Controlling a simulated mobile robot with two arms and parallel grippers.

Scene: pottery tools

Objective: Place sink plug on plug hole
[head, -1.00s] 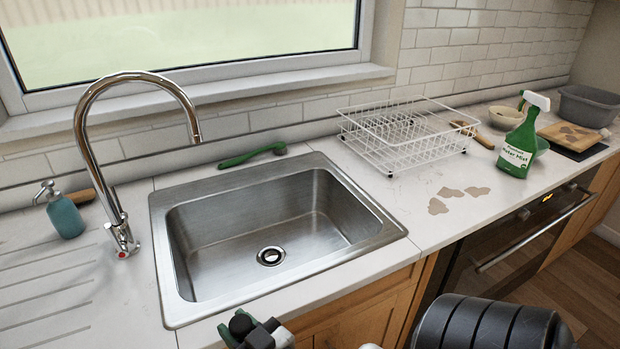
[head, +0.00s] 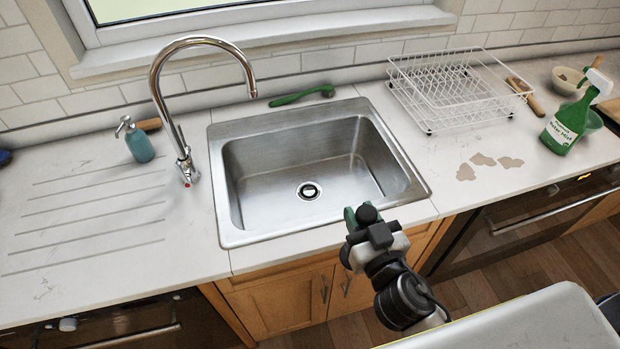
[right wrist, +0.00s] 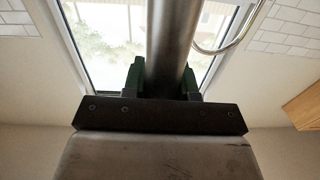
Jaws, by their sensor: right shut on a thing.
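The steel sink (head: 405,180) is set in the white worktop. Its round plug hole (head: 309,191) has a dark ring around a bright centre in the basin floor. My right gripper (head: 357,220) is just in front of the sink's front edge, toward its right side. In the right wrist view the green-padded fingers of this gripper (right wrist: 164,82) are shut on a grey metal cylindrical thing (right wrist: 175,40), which runs out at the top. I cannot tell whether it is the sink plug. In the head view it is hidden. My left gripper is not in view.
A tall chrome tap (head: 170,115) arches at the sink's left. A green brush (head: 300,96) lies behind it. A soap bottle (head: 138,145) stands left; a dish rack (head: 455,90) and green spray bottle (head: 567,125) stand right. The basin is empty.

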